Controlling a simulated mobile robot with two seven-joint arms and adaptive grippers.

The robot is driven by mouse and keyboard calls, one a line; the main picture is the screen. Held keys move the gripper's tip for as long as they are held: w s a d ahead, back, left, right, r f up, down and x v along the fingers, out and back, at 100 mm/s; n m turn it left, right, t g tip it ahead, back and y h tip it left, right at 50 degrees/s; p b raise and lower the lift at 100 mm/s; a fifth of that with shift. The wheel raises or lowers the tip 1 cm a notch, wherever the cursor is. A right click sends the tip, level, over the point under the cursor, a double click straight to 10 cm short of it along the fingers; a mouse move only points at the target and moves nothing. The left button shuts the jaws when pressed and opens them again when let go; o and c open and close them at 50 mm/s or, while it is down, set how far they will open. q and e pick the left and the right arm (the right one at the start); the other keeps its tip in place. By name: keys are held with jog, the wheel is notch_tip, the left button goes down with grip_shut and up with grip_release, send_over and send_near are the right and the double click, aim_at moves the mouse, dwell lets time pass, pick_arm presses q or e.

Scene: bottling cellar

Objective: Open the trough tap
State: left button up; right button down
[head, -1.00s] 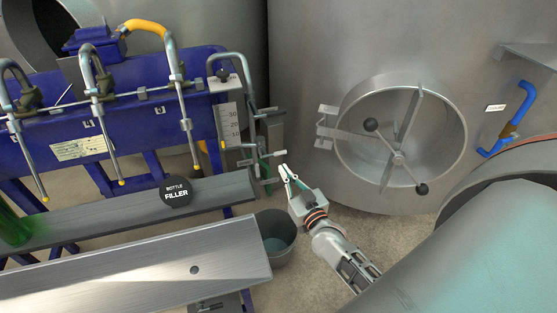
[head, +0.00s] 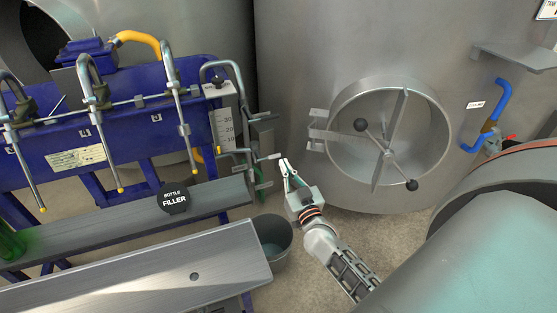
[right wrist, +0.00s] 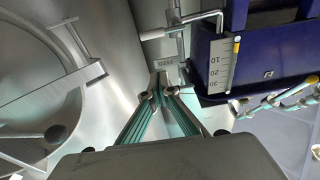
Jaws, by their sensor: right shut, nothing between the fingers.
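The trough tap (head: 243,154) is a thin metal lever with a pale grip, low on the right end of the blue filler, just under the level scale. The lever points right, roughly level. It also shows at the top of the right wrist view (right wrist: 197,18). My right gripper (head: 284,164) is shut and empty, its fingertips close to the right of the lever's pale end. In the right wrist view its fingers (right wrist: 159,88) meet below the lever. I cannot tell whether they touch it. My left gripper is not in view.
A grey bucket (head: 278,255) stands on the floor below the tap. A large steel tank (head: 310,60) with a round hatch (head: 345,155) stands behind and right of my gripper. Blue filler frame (head: 120,120), spouts and grey trough (head: 110,233) fill the left. Open floor lies between bucket and tank.

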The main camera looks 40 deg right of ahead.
jog(key=r+b, duration=0.1)
send_over(276, 157)
jog(key=s+a, duration=0.1)
notch_tip(276, 157, down, 3)
jog(key=shift+b, duration=0.7)
jog(key=shift+s+f, duration=0.1)
jog(key=shift+f, duration=0.25)
jog(key=shift+f+m, duration=0.1)
jog(key=shift+m, duration=0.3)
